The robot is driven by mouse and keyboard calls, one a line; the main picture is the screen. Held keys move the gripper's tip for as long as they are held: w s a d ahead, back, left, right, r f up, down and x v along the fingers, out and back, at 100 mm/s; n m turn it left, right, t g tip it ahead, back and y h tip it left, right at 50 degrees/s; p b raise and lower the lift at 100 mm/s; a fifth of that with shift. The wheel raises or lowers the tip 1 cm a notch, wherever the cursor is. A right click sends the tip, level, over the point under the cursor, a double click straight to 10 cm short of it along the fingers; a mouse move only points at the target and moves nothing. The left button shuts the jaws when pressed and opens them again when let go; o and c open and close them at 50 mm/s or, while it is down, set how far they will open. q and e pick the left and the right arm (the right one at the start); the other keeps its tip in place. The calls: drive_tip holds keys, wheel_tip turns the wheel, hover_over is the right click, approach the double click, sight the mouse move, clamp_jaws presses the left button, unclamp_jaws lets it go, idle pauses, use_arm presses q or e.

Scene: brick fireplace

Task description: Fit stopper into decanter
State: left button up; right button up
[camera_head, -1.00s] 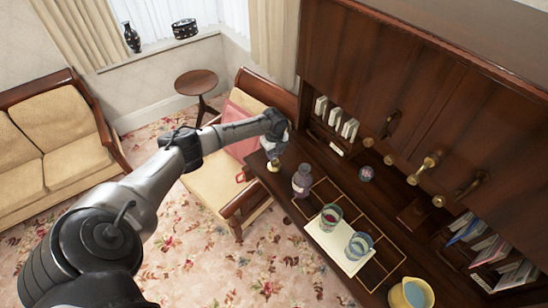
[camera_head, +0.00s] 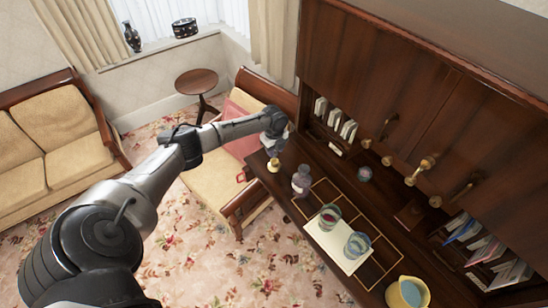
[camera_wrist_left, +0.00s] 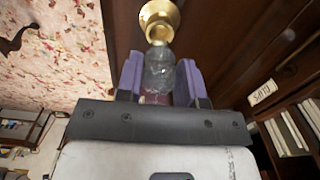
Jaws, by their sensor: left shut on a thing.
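My left gripper (camera_wrist_left: 160,85) has purple fingers shut on a clear glass piece (camera_wrist_left: 160,66), which looks like the stopper. A round brass-coloured piece (camera_wrist_left: 160,20) sits at the far end of the glass; I cannot tell whether the two are joined. In the head view this yellow piece (camera_head: 273,165) shows just below the left gripper (camera_head: 274,148), over the desk's far left corner. A dark purplish bottle (camera_head: 301,182), which looks like the decanter, stands upright just right of and nearer than the gripper, apart from it. Its mouth is too small to read. The right gripper is not in view.
Two glasses (camera_head: 329,217) (camera_head: 358,245) stand on a pale mat (camera_head: 328,241) nearer along the desk. A yellow jug (camera_head: 394,294) is at the near end. A small round pot (camera_head: 365,173) stands by the cabinet. A chair (camera_head: 215,187) is beside the desk.

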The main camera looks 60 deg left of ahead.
use_arm(q)
drive_tip(key=w+d+r+m+p, duration=0.1)
drive_tip(key=w+d+r, duration=0.1)
drive_tip(key=w+r, duration=0.5)
drive_tip(key=w+d+r+m+p, duration=0.1)
drive_tip(key=w+d+r, duration=0.1)
drive_tip(key=r, duration=0.9)
drive_tip(key=s+d+f+n, duration=0.1)
drive_tip(key=s+d, duration=0.5)
drive_tip(key=d, duration=0.5)
drive_tip(key=shift+s+d+f+n, duration=0.2)
drive_tip(key=shift+f+n, duration=0.2)
